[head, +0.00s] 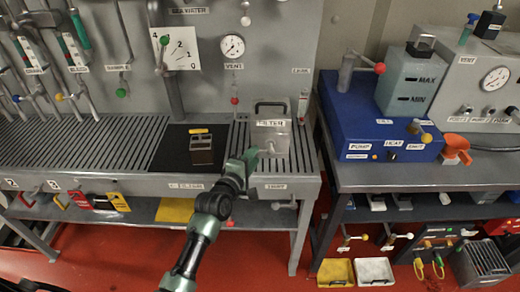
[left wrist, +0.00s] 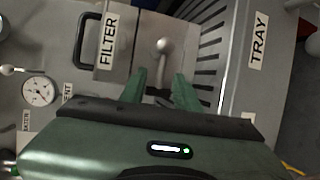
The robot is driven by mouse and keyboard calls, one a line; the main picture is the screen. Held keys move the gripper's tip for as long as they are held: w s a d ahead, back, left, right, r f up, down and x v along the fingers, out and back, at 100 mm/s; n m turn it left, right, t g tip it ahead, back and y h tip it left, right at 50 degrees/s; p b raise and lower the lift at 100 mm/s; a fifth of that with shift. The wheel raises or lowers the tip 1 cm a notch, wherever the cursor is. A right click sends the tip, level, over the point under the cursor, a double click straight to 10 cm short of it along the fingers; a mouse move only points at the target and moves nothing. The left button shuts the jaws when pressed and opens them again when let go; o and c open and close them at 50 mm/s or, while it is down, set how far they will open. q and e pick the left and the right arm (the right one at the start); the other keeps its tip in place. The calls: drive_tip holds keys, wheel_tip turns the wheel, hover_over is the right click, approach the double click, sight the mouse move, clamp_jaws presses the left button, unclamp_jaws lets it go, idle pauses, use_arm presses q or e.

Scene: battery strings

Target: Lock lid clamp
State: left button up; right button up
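A grey box labelled FILTER (head: 271,140) stands on the slatted tray at the right end of the left bench. It has a dark handle (head: 270,106) on top, which also shows in the wrist view (left wrist: 82,40). A small lever with a pale ball knob (left wrist: 164,46) sticks out from the box's front. In the head view, my left gripper (head: 250,158) is at the box's lower left front. My right gripper is not in view.
A dark block (head: 201,150) stands on a black mat left of the box. A VENT gauge (head: 232,47) is on the panel behind. Across a gap to the right, a blue unit (head: 365,120) stands on another bench. The slatted bench top farther left is clear.

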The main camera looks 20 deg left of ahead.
sight(261, 152)
use_arm(q)
drive_tip(key=x, duration=0.4)
drive_tip(key=shift+w+f, duration=0.1)
clamp_jaws()
drive_tip(key=shift+f, duration=0.1)
idle(1.2)
